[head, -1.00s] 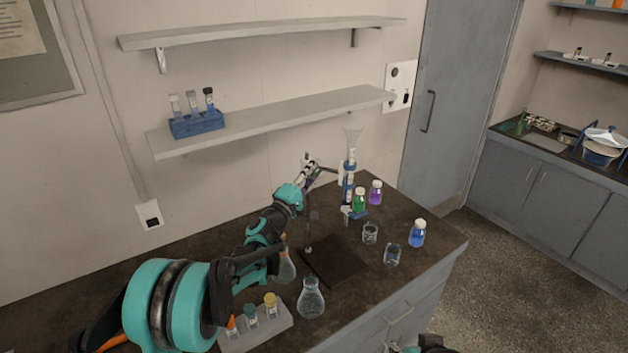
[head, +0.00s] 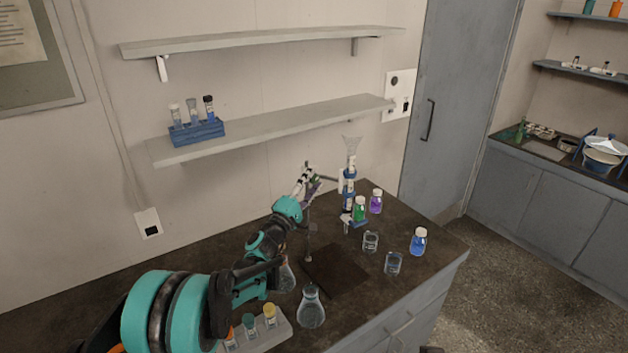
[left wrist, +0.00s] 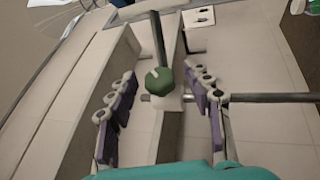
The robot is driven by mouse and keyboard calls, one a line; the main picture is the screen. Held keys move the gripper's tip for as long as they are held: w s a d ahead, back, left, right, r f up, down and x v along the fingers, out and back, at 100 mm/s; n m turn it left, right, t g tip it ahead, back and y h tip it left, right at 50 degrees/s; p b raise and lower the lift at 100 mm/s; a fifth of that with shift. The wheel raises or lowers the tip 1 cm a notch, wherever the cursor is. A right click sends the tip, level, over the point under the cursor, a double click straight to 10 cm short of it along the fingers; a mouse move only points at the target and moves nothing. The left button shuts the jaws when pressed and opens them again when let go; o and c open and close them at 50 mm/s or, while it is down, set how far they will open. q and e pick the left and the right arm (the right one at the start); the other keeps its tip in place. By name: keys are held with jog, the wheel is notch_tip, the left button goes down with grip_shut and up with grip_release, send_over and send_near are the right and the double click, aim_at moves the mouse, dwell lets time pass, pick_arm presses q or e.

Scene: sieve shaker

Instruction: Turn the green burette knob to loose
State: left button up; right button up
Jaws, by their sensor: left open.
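The green burette knob (left wrist: 159,80) shows in the left wrist view, with a small pale pointer on it. It sits between the two purple-padded fingers of my left gripper (left wrist: 161,92). The gripper is open, with a gap on both sides of the knob. In the head view my left gripper (head: 311,187) is at the upper part of the stand rod (head: 308,235), left of the burette (head: 349,183). The knob is too small to make out there. My right gripper is not in view.
A green-filled bottle (head: 360,211) and a purple-filled bottle (head: 376,203) stand by the burette. Two beakers, a blue-filled bottle (head: 418,241) and a flask (head: 311,308) stand further forward. A shelf (head: 280,125) runs along the wall above the arm.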

pick_arm(q)
jog(key=v, duration=1.1)
